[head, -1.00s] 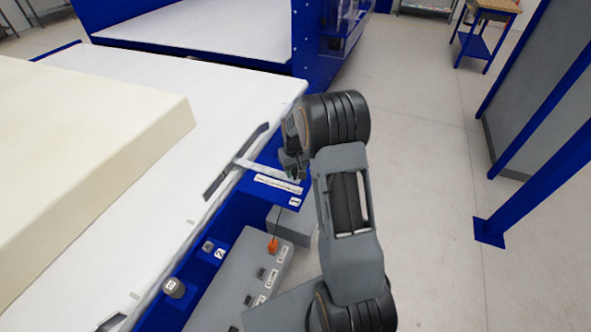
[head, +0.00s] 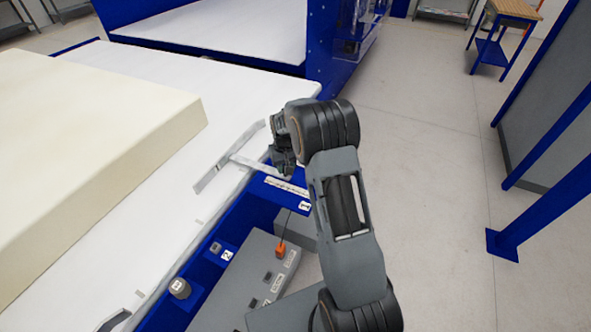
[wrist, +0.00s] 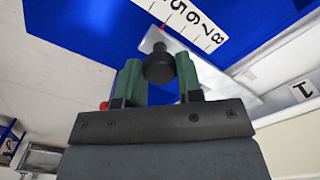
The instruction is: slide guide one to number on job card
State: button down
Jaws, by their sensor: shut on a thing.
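Guide one is a pale metal bar (head: 230,157) lying on the white table top, with a long fence parallel to the foam and an arm reaching to the table edge. My gripper (head: 283,158) is at that edge, at the arm's outer end. In the wrist view, its green fingers (wrist: 160,72) are shut on a black knob (wrist: 158,66) on the guide's metal strip. A white scale (wrist: 193,22) shows 5 to 8; a small red mark (wrist: 163,25) beside it appears near 5. The job card is not recognisable.
A large cream foam block (head: 90,150) lies on the table (head: 150,220), left of the guide, with bare table between. A grey control box (head: 255,270) with an orange part sits below the blue edge. Open floor (head: 430,170) lies right of my arm.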

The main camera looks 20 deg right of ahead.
jog(key=shift+d, duration=0.15)
jog(key=c, duration=0.8)
grip_release()
jog(key=shift+w+a, duration=0.1)
jog(key=shift+a, duration=0.1)
notch_tip(320, 180, up, 14)
jog(key=shift+f, duration=0.1)
jog(key=s+a+r+t, duration=0.1)
jog(key=s+a, duration=0.1)
jog(key=s, duration=0.6)
jog(key=s+a+r+t, duration=0.1)
jog(key=s, duration=0.8)
jog(key=s+a+r+t, duration=0.1)
jog(key=s+a, duration=0.1)
jog(key=s, duration=0.7)
jog(key=shift+s+a+r+n+t, duration=0.2)
jog(key=shift+a+n+t, duration=0.1)
jog(key=shift+a, duration=0.05)
